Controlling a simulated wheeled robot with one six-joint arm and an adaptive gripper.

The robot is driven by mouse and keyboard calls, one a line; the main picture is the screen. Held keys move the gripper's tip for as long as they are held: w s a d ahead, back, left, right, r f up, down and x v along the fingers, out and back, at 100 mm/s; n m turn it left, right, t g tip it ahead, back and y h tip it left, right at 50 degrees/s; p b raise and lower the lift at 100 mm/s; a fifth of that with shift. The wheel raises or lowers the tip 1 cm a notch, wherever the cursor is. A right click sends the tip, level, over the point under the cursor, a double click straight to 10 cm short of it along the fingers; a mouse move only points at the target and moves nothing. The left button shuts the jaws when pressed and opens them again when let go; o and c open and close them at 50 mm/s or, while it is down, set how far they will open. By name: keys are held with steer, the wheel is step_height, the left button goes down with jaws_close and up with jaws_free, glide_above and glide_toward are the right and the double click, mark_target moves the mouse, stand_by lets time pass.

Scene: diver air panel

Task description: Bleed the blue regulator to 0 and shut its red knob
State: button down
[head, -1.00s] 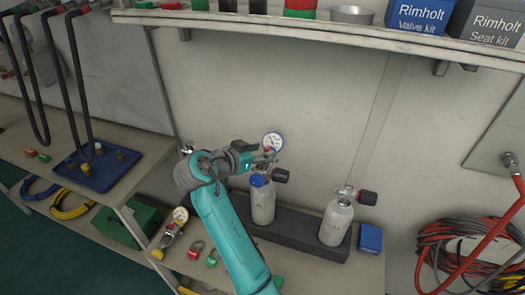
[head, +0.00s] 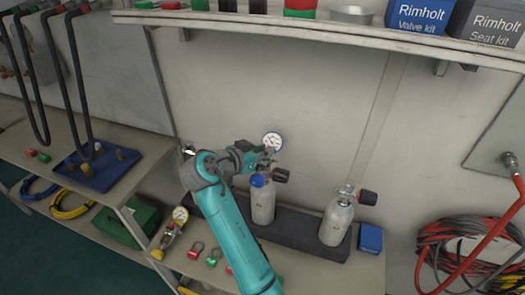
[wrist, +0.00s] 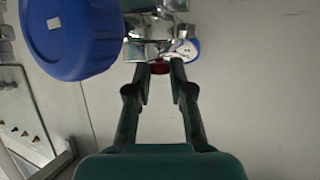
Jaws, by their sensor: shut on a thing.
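The blue regulator stands on the left grey cylinder (head: 263,204). Its large blue knob (head: 258,180) also fills the upper left of the wrist view (wrist: 70,35). Its round white gauge (head: 272,142) sits above it, and part of its blue rim and face shows in the wrist view (wrist: 193,49). The needle is too small to read. A small red knob (wrist: 160,67) sits under the chrome body, between my fingertips. My gripper (wrist: 160,77) is shut on this red knob. In the head view the arm hides the red knob.
A second grey cylinder (head: 336,220) with a black knob stands to the right in the dark rack (head: 298,235). A blue box (head: 370,238) is beside it. A loose gauge assembly (head: 176,225) lies left on the bench. A shelf (head: 330,29) runs above.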

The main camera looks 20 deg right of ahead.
steer(key=n+t, duration=0.1)
steer(key=n+t+y, duration=0.1)
steer(key=n+y, duration=0.1)
steer(key=shift+s+d+t, duration=0.3)
steer(key=shift+t, duration=0.1)
steer(key=shift+s+d+n+t+y, duration=0.15)
steer(key=shift+n+t+y, duration=0.4)
steer(key=shift+n+y, duration=0.55)
steer(key=shift+w+d+n+t+y, duration=0.1)
steer(key=shift+n+t+y, duration=0.45)
steer(key=shift+n+y, duration=0.55)
steer(key=c, duration=1)
jaws_free()
steer(key=shift+s, duration=0.1)
steer(key=v, duration=1.2)
steer(key=shift+d, duration=0.2)
